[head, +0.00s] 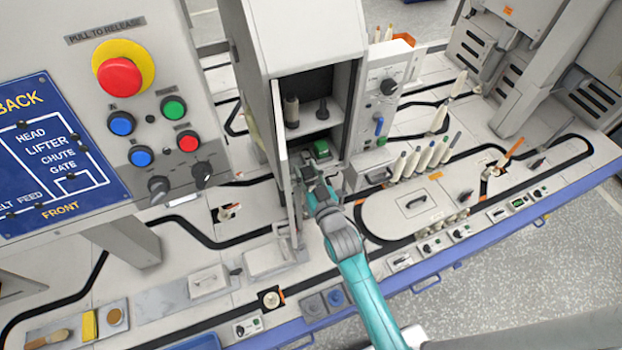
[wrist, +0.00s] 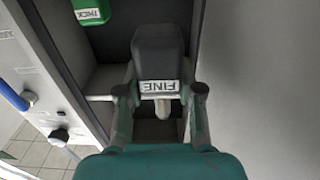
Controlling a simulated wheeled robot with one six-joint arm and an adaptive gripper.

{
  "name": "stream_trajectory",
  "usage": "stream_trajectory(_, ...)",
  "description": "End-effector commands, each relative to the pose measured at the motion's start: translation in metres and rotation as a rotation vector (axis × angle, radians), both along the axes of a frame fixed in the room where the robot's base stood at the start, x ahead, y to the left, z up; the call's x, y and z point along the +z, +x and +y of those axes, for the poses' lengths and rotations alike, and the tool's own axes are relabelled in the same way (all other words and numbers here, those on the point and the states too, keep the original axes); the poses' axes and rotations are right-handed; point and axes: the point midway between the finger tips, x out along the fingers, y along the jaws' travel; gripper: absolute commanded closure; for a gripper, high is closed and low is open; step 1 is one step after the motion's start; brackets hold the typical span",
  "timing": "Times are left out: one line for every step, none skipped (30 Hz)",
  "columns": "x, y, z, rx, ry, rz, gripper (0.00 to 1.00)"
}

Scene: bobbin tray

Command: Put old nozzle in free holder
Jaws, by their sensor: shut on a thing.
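My gripper (wrist: 160,98) is shut on a dark grey nozzle (wrist: 159,52) with a white label reading FINE and a pale tip. The two fingers are on either side of its lower part. In the head view my gripper (head: 311,180) is at the open front of a grey cabinet, partly hiding the nozzle. A green nozzle (wrist: 90,10), labelled THICK, sits deeper in the cabinet, at the upper left of the wrist view; it also shows in the head view (head: 321,148). I cannot make out an empty holder; the held nozzle hides part of the cabinet interior.
The cabinet's open door (head: 282,165) stands close on the left of my gripper. A shelf above holds a dark bobbin (head: 292,110) and a small peg (head: 322,109). A control panel with a blue lever (head: 379,125) is to the right.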

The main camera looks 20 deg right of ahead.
Motion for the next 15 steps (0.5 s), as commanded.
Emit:
stream_trajectory(0.000, 0.006, 0.000, 0.000, 0.000, -0.001, 0.98)
stream_trajectory(0.000, 0.009, 0.000, 0.000, 0.000, -0.001, 0.98)
stream_trajectory(0.001, 0.013, 0.000, 0.000, 0.000, -0.002, 0.98)
stream_trajectory(0.000, 0.016, 0.000, 0.000, 0.000, -0.001, 0.98)
stream_trajectory(0.000, 0.019, 0.000, 0.000, 0.000, -0.001, 0.98)
stream_trajectory(0.000, 0.023, 0.000, 0.000, 0.000, -0.001, 0.98)
stream_trajectory(0.001, 0.026, 0.000, 0.000, 0.000, -0.002, 0.98)
stream_trajectory(0.001, 0.030, 0.000, 0.000, 0.000, -0.002, 0.98)
stream_trajectory(0.000, 0.033, 0.000, 0.000, 0.000, -0.001, 0.98)
stream_trajectory(0.000, 0.036, 0.000, 0.000, 0.000, -0.001, 0.98)
stream_trajectory(0.000, 0.040, 0.000, 0.000, 0.000, -0.001, 0.98)
stream_trajectory(0.001, 0.044, 0.000, 0.000, 0.000, -0.002, 0.98)
stream_trajectory(0.000, 0.047, 0.000, 0.000, 0.000, -0.001, 0.98)
stream_trajectory(0.000, 0.050, 0.000, 0.000, 0.000, 0.000, 0.98)
stream_trajectory(0.000, 0.054, 0.000, 0.000, 0.000, -0.001, 0.98)
